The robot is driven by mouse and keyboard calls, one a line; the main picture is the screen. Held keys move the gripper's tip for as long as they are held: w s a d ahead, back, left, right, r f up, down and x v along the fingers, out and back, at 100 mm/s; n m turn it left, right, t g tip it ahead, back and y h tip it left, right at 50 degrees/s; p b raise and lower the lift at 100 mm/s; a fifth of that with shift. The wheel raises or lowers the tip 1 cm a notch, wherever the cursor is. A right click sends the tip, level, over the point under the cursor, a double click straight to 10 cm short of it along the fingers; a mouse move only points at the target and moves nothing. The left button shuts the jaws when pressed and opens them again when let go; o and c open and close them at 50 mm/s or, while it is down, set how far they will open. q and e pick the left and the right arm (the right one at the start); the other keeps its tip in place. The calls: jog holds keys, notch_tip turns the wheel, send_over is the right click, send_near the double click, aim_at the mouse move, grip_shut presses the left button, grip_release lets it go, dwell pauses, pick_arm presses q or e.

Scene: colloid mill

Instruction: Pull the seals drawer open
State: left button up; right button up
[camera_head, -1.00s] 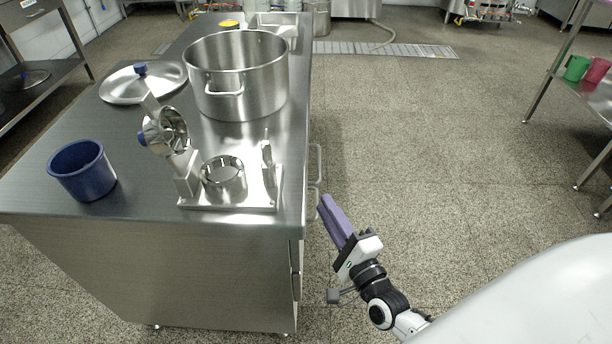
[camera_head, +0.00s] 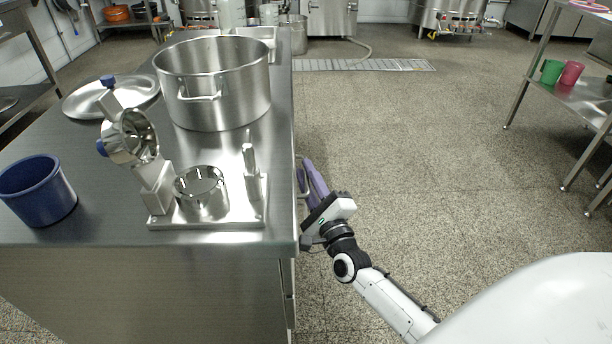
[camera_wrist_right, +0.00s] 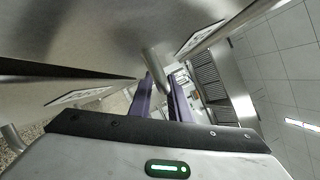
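The drawer fronts are on the right side of the steel table, almost edge-on in the head view. Their handles stick out there, one of them (camera_head: 301,178) beside my right gripper. In the right wrist view a round metal handle bar (camera_wrist_right: 155,72) runs between the two purple fingers of my right gripper (camera_wrist_right: 161,92). The fingers stand apart on either side of the bar. The right gripper (camera_head: 310,176) also shows in the head view, close against the table's side. Pale labels (camera_wrist_right: 78,97) on the fronts are too oblique to read. My left gripper is out of view.
On the steel table (camera_head: 100,222) stand a blue container (camera_head: 38,192), a large pot (camera_head: 212,88), a lid (camera_head: 88,100) and the opened mill parts on a base plate (camera_head: 225,217). Open floor (camera_head: 420,160) lies to the right, with a side table and cups beyond.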

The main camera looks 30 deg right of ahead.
jog(key=shift+w, duration=0.2)
jog(key=shift+c, duration=0.4)
grip_shut()
